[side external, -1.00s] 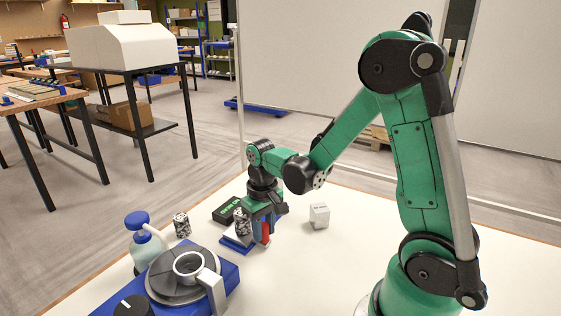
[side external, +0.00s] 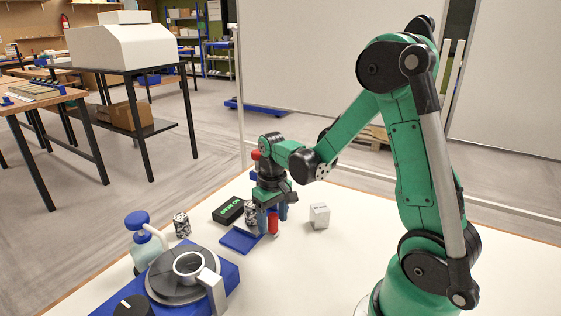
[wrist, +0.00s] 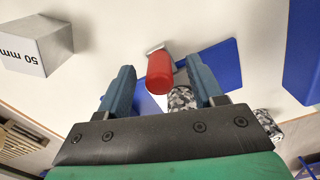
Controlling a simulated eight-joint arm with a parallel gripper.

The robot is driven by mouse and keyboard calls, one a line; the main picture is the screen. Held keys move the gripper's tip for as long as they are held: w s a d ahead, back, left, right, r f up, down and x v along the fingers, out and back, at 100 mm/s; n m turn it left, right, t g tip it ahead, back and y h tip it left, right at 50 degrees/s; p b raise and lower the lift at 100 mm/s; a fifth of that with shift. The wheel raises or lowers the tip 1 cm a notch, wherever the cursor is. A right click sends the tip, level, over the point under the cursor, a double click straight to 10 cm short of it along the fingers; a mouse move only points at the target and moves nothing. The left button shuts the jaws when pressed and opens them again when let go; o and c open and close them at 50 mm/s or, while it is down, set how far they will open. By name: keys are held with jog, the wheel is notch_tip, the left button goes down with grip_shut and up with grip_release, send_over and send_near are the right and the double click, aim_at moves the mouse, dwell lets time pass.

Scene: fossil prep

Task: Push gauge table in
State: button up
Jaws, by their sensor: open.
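The gauge has a black box (side external: 229,210) with green lettering and a flat blue plate (side external: 240,241) in front of it. A black-and-white speckled cylinder (side external: 251,214) stands by the box, behind the plate. An upright red handle (side external: 273,224) is close to that cylinder. My gripper (side external: 272,213) is low over the table, open, with fingers pointing down. In the wrist view the red handle (wrist: 160,74) shows between the two spread fingers. I cannot tell whether a finger touches it. The speckled cylinder (wrist: 182,98) is partly hidden there by a finger.
A white block marked "50 mm" (wrist: 36,44) stands to the right in the side view (side external: 319,216). Another speckled cylinder (side external: 181,225), a wash bottle (side external: 146,245) and a blue-based turntable (side external: 160,278) are at left and front. The white table is clear at front right.

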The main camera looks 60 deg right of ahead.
jog(key=shift+r, duration=2.75)
jog(key=t, duration=0.1)
jog(key=s+t, duration=0.1)
jog(key=s+f+t+h, duration=0.1)
jog(key=t, duration=0.1)
jog(key=shift+a+f, duration=0.1)
jog(key=shift+a, duration=0.2)
jog(key=shift+x, duration=2.7)
jog(key=shift+w, duration=0.1)
grip_shut()
jog(key=shift+d, duration=0.1)
